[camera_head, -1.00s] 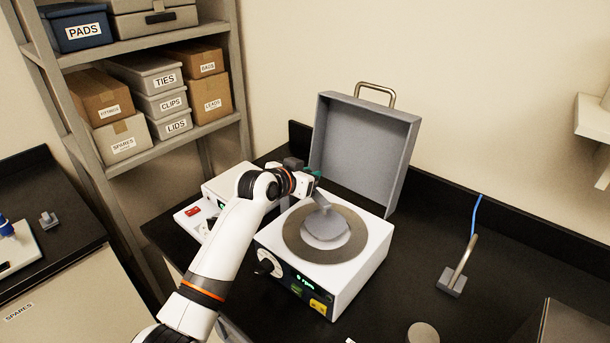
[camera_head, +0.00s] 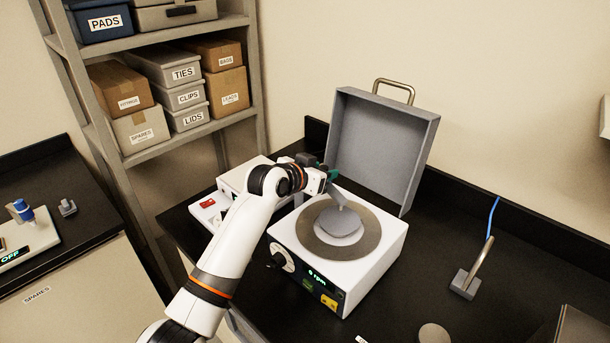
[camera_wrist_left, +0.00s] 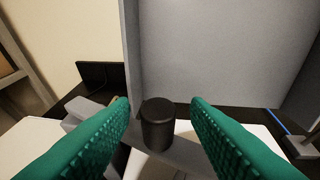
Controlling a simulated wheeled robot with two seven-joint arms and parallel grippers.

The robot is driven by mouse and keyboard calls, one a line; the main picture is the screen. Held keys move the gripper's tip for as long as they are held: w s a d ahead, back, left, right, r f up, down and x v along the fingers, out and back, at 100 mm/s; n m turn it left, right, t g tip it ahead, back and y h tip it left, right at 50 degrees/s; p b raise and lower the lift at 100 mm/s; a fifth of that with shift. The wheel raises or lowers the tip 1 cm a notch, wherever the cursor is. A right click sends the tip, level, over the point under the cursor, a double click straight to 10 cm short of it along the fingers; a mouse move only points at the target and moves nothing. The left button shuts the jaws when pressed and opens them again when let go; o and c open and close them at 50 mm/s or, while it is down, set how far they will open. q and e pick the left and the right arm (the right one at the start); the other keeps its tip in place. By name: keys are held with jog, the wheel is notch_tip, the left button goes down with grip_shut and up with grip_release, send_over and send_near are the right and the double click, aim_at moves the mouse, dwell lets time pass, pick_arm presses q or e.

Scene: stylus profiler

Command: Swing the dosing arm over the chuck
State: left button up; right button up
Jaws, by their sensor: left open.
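The spinner with its white body (camera_head: 375,262) stands on the black bench, its grey lid (camera_head: 385,145) propped open behind. Its grey chuck (camera_head: 338,224) sits inside a brown-grey ring. The grey dosing arm (camera_head: 345,196) reaches from behind my left gripper to above the chuck, as it appears in the head view. My left gripper (camera_head: 329,178) is at the spinner's back left corner. In the left wrist view its green fingers (camera_wrist_left: 160,125) are open, on either side of a black upright knob (camera_wrist_left: 157,123) with a gap on each side. My right gripper is out of view.
A white box with a red switch (camera_head: 207,203) stands left of the spinner. A grey stand with a blue cable (camera_head: 466,283) is to the right. Shelves with labelled boxes (camera_head: 185,95) rise at the back left. The bench between spinner and stand is clear.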

pick_arm(q)
jog(key=b+v, duration=0.2)
jog(key=v, duration=0.8)
jog(key=shift+s, duration=0.15)
jog(key=shift+r, duration=0.15)
